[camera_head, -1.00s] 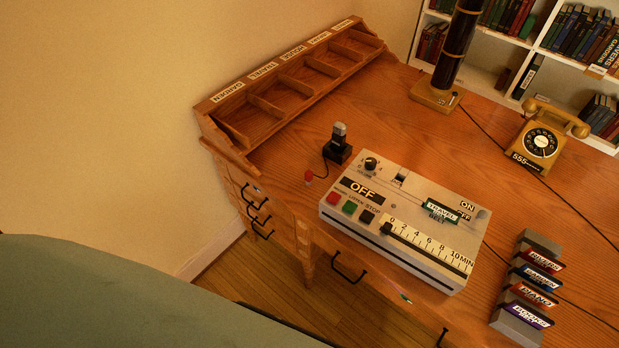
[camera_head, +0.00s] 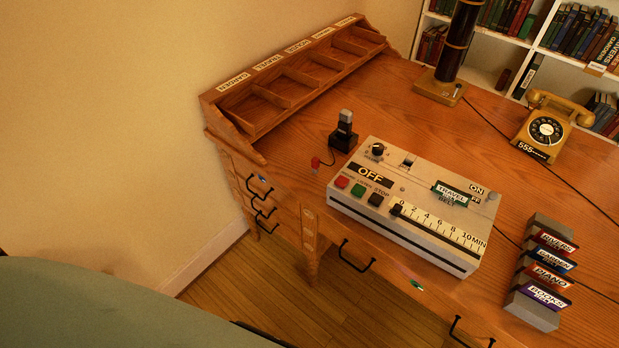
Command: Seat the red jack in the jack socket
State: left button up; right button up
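The control box (camera_head: 410,207) has an OFF label, red, green and black buttons, a knob, a slider scale and a TRAVEL BELT plate. A small round spot (camera_head: 403,189) on its top face may be the jack socket; it is too small to tell. The jack is apart from the box. Neither gripper is in view.
A divided, labelled rack (camera_head: 290,80) lines the desk's back left. A yellow telephone (camera_head: 547,128) and a dark column (camera_head: 452,60) stand behind the box. A holder with several labelled cartridges (camera_head: 540,275) is at right. A green chair-like shape (camera_head: 110,310) fills the lower left.

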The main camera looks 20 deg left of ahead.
aim_at(451, 236)
jog(key=z, duration=1.25)
jog(key=k, duration=0.1)
jog(key=u, duration=1.85)
jog(key=i, duration=1.05)
jog(key=z, duration=0.45)
